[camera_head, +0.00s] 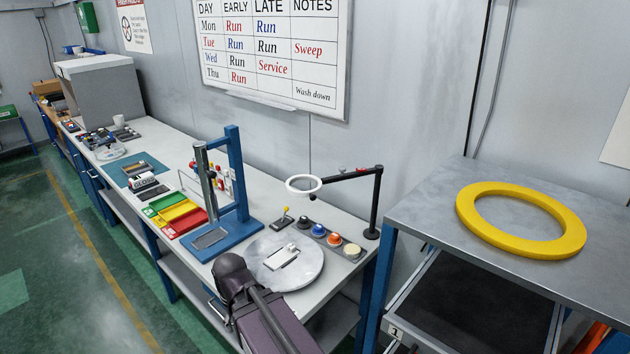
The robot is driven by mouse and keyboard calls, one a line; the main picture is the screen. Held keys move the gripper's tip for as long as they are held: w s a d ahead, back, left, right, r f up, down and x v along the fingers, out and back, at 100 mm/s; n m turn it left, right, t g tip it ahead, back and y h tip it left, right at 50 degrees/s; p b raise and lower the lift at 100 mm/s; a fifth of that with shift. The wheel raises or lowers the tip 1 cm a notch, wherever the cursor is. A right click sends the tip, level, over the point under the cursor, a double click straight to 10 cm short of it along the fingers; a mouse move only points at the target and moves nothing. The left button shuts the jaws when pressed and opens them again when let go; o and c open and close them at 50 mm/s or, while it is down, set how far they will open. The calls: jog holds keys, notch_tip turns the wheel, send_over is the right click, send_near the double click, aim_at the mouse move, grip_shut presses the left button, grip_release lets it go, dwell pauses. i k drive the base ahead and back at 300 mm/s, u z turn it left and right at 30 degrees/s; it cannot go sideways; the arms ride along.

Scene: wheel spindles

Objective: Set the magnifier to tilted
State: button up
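The magnifier (304,184) is a white ring at the end of a thin black jointed arm. The arm runs left from a black post (375,205) at the right end of the workbench. The ring hangs above the bench and looks close to level, though its exact angle is hard to tell. My own dark arm reaches up from the bottom middle, in front of the bench's near edge. My gripper's fingers do not show, and nothing of mine touches the magnifier.
Below the magnifier are a round grey turntable (267,273), a small lever (285,217) and several coloured buttons (334,239). A blue press frame (237,170) stands to the left. A yellow ring (470,215) lies on the right-hand metal table (425,215).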

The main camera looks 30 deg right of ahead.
aim_at(312, 194)
jog(key=k, duration=0.5)
jog(key=z, duration=0.65)
jog(key=i, duration=0.25)
jog(key=z, duration=0.1)
